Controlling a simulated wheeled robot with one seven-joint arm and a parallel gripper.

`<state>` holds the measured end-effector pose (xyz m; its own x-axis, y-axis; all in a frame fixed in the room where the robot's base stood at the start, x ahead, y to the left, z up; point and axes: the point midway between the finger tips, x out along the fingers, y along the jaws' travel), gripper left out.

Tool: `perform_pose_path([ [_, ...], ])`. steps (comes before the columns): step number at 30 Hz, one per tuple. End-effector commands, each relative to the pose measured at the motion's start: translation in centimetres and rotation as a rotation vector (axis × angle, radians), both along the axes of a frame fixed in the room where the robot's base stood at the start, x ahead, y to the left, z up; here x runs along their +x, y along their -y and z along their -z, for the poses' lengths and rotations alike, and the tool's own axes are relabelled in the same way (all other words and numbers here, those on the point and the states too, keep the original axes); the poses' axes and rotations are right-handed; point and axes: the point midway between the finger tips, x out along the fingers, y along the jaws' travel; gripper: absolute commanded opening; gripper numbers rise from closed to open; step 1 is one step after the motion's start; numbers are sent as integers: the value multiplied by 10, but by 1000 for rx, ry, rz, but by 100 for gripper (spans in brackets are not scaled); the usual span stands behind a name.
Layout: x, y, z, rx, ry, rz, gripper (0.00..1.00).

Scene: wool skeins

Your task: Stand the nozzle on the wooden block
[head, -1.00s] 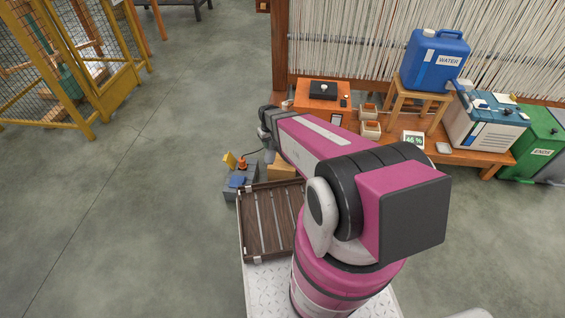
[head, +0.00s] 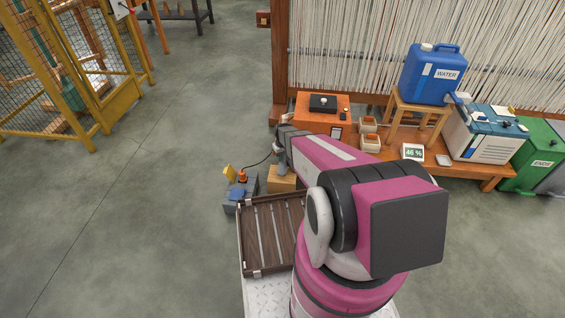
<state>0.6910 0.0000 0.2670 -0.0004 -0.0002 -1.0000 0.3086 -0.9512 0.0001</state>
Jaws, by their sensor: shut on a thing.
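The wooden block (head: 285,184) is a tan box on the floor side, just beyond my slatted tray. My gripper (head: 281,166) is at the end of my arm, right over the block or close to it. It is shut on the nozzle, which is small and mostly hidden by the gripper and wrist. A thin black hose (head: 259,161) runs from near the gripper to a small orange fitting on the left. I cannot tell whether the nozzle touches the block.
A grey block with a blue cloth (head: 237,193), a yellow piece (head: 229,172) and the orange fitting (head: 242,177) stand left of the block. The slatted wooden tray (head: 247,236) lies nearer. An orange box (head: 310,121) on the low bench stands behind. Open floor lies to the left.

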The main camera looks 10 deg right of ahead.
Motion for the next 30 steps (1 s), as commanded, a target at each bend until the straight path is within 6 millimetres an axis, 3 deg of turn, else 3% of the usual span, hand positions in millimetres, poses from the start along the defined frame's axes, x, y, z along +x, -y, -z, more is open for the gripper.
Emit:
perform_pose_path([
  [11, 1, 0, 39, 0, -1, 0, 19],
  [23, 0, 0, 44, 0, 0, 0, 19],
  [24, 0, 0, 43, 0, 0, 0, 48],
  [25, 0, 0, 43, 0, 0, 0, 58],
  [26, 0, 0, 43, 0, 0, 0, 64],
  [30, 0, 0, 43, 0, 0, 0, 64],
])
